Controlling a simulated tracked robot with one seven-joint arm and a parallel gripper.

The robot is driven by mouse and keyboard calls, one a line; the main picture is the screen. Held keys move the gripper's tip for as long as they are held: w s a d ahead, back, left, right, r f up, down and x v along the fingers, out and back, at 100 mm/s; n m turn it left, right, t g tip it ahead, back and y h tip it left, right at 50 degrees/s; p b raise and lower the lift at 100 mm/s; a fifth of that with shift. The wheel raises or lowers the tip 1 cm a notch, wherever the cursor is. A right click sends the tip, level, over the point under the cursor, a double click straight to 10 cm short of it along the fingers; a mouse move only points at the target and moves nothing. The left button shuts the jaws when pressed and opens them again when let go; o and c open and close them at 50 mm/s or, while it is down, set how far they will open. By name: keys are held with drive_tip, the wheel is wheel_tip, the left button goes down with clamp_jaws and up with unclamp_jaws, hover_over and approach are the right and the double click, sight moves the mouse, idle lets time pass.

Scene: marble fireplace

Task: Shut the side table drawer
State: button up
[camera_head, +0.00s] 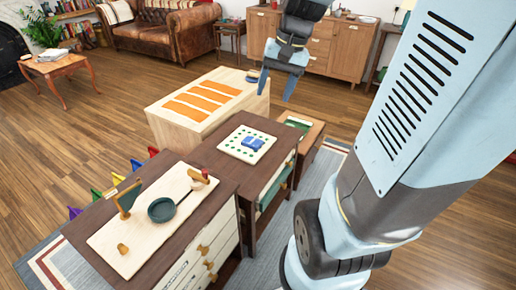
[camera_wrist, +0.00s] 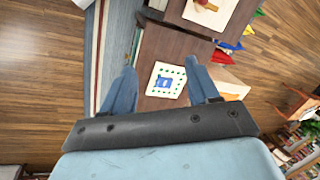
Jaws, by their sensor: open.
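My gripper (camera_head: 277,84) hangs with its blue fingers spread and nothing between them, above the furniture cluster. In the wrist view my gripper (camera_wrist: 160,66) is open, with a dark brown top below. The middle dark brown cabinet (camera_head: 207,151) has a light front with teal showing at a drawer (camera_head: 275,186); I cannot tell how far that drawer stands out. A small brown unit (camera_head: 312,139) beyond it has a green inside or tray (camera_head: 298,123) near its top. I cannot tell which of these is the side table. No gripper contact shows.
A white board with green dots and a blue piece (camera_head: 252,143) lies on the middle cabinet. A nearer dresser (camera_head: 225,215) with wooden knobs carries a board with a dark round pan (camera_head: 162,209). A pale box with orange strips (camera_head: 160,125) stands behind. Wooden floor (camera_head: 130,95) is open at left.

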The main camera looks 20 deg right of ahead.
drive_tip(key=w+d+f+m+y, duration=0.35)
drive_tip(key=w+d+f, duration=0.2)
drive_tip(key=f, duration=0.45)
drive_tip(key=w+d+f+m+y, duration=0.35)
drive_tip(key=d+f+m, duration=0.2)
drive_tip(key=f, duration=0.35)
drive_tip(key=w+d+f+m+y, duration=0.3)
drive_tip(key=w+d+f, duration=0.25)
drive_tip(key=f, duration=0.45)
drive_tip(key=s+d+f+m+t, duration=0.1)
drive_tip(key=d+f+m+t, duration=0.15)
drive_tip(key=f, duration=0.35)
drive_tip(key=s+d+f+m+t+y, duration=0.1)
drive_tip(key=d+f+m+t, duration=0.15)
drive_tip(key=f, duration=0.25)
drive_tip(key=s+d+f+m+t, duration=0.1)
drive_tip(key=d+f+m+t, duration=0.15)
drive_tip(key=f, duration=0.35)
drive_tip(key=m+t+h, duration=0.3)
drive_tip(key=m+t, duration=0.3)
drive_tip(key=m, duration=0.2)
approach(286, 187)
drive_tip(key=shift+g, duration=0.25)
drive_tip(key=x, duration=1)
drive_tip(key=shift+w+d+r, duration=0.1)
drive_tip(key=shift+w, duration=0.2)
clamp_jaws()
drive_tip(key=shift+d, duration=0.1)
